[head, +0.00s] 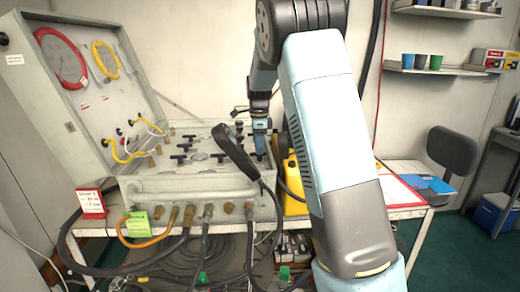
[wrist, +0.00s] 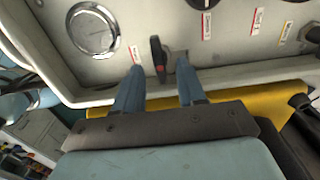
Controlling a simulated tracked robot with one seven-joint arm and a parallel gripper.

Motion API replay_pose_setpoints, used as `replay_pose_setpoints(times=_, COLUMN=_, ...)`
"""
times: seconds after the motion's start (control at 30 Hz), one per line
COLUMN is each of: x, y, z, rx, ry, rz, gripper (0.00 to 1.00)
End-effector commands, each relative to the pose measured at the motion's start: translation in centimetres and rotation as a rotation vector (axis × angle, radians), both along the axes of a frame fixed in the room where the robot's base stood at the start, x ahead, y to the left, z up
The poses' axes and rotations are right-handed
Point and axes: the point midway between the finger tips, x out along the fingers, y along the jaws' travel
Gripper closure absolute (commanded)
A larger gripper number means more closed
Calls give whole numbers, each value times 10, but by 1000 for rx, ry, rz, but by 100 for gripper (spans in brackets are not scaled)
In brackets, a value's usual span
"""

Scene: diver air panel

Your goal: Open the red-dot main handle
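The red-dot main handle (wrist: 156,50) is a black lever with a red dot at its near end, beside a small red-and-white label on the grey air panel (wrist: 220,76). My gripper (wrist: 159,68) has its two blue fingers spread, one on each side of the handle, with a visible gap on both sides. I cannot tell how far above the panel face the fingertips are. In the head view my gripper (head: 260,145) points down at the right end of the panel (head: 190,186), and the red-dot handle cannot be made out there.
A round gauge (wrist: 95,30) lies left of the handle. Several black T-handles (head: 180,158) stand on the panel. A black handset (head: 237,152) is close left of my gripper. A yellow case (head: 293,185) is right of the panel. Hoses (head: 190,250) hang in front.

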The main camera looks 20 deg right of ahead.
Motion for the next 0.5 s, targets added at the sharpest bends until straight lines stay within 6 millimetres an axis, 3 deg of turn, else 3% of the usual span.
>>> replay_pose_setpoints(times=0.2, x=0, y=0, z=-14, rx=0, ry=1, rz=-1, gripper=60)
replay_pose_setpoints(times=0.5, x=0, y=0, z=-15, rx=1, ry=0, rz=-1, gripper=61)
